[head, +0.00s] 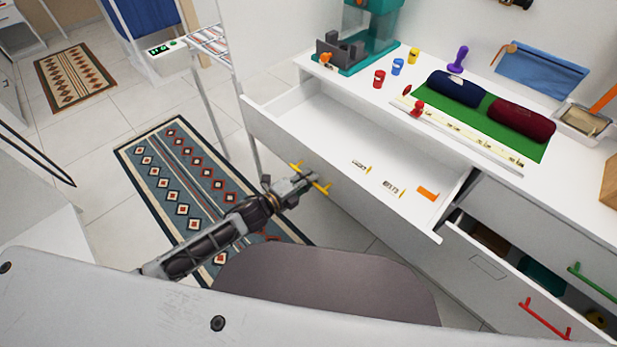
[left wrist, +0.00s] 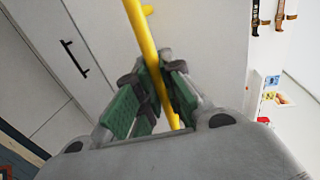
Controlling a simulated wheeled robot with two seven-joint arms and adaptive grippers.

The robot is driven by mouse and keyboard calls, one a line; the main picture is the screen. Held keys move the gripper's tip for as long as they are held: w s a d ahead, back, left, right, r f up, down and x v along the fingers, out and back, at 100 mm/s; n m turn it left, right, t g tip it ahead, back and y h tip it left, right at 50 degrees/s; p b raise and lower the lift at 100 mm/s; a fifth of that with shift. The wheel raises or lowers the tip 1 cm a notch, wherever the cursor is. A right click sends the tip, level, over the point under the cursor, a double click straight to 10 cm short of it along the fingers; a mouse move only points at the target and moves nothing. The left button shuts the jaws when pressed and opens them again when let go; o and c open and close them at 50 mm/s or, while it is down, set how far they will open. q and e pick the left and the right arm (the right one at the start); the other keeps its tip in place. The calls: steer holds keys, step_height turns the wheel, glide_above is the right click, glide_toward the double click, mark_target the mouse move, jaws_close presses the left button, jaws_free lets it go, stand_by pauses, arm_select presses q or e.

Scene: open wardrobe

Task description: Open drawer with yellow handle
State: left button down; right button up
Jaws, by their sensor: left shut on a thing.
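The yellow handle (head: 324,187) is on the front of a white drawer (head: 352,188) below the worktop. The drawer stands pulled out, and its inside shows. My left gripper (head: 306,180) is at the handle in the head view. In the left wrist view the green-padded fingers of my left gripper (left wrist: 158,98) are shut around the yellow handle bar (left wrist: 143,38). The bar runs between the pads. My right gripper does not show.
In the drawer lie small labelled pieces and an orange tag (head: 428,193). A lower drawer with a red handle (head: 545,318) is partly open; a green handle (head: 593,283) is beside it. The worktop (head: 345,92) holds fabric rolls and several small items. A patterned rug (head: 190,180) lies on the floor.

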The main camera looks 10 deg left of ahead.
arm_select(q)
steer(key=c, duration=1.5)
jaws_free()
steer(key=shift+s, duration=0.1)
steer(key=shift+v, duration=5.9)
steer(key=shift+a, duration=0.1)
